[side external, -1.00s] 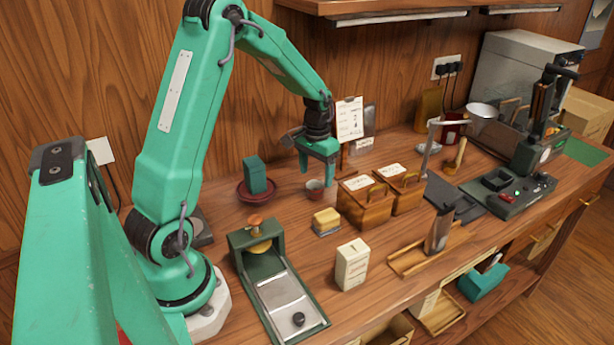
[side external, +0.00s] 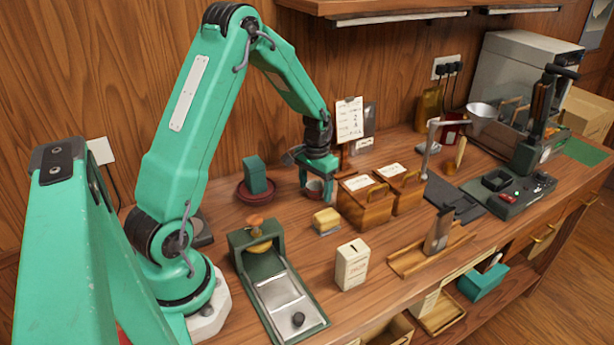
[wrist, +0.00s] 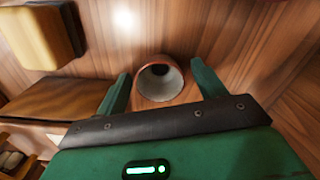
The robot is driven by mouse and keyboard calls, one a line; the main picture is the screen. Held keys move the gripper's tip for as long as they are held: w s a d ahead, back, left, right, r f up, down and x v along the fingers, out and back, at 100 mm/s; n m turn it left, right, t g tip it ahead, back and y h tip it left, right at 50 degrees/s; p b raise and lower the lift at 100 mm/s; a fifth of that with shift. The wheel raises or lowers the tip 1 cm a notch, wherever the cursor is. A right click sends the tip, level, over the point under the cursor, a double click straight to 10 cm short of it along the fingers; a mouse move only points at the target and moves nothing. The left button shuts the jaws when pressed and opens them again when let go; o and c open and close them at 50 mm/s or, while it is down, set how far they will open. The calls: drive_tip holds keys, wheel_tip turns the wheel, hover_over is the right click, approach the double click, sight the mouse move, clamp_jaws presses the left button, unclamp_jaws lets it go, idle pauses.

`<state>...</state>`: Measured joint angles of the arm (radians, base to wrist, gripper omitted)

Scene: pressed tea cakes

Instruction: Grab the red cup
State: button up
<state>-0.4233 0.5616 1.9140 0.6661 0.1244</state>
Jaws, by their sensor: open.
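The red cup (side external: 314,187) is small, with a reddish outside and a pale grey inside. It stands on the wooden counter, left of the wooden boxes. In the wrist view the cup (wrist: 159,78) shows its open mouth, between and slightly beyond my two green fingers. My gripper (side external: 318,188) is open and low over the counter, with the fingers on either side of the cup. In the wrist view my gripper (wrist: 158,84) shows gaps between each finger and the cup. I cannot tell how far down the fingers reach around it.
Two lidded wooden boxes (side external: 366,207) stand close on the right. A yellow block on a grey base (side external: 326,221) is in front. A green block (side external: 255,175) stands on a dark red dish (side external: 246,195) to the left. A sign card (side external: 349,120) stands behind.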

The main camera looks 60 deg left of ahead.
drive_tip(key=c, duration=1.1)
drive_tip(key=shift+o, duration=0.2)
drive_tip(key=shift+r, duration=0.8)
wheel_tip(320, 180, up, 2)
drive_tip(key=shift+r, duration=0.15)
drive_tip(key=s+d+r, duration=0.1)
drive_tip(key=d+r, duration=0.6)
drive_tip(key=d, duration=0.4)
drive_tip(key=shift+s+d, duration=0.2)
drive_tip(key=shift+d, duration=0.1)
drive_tip(key=shift+r, duration=0.1)
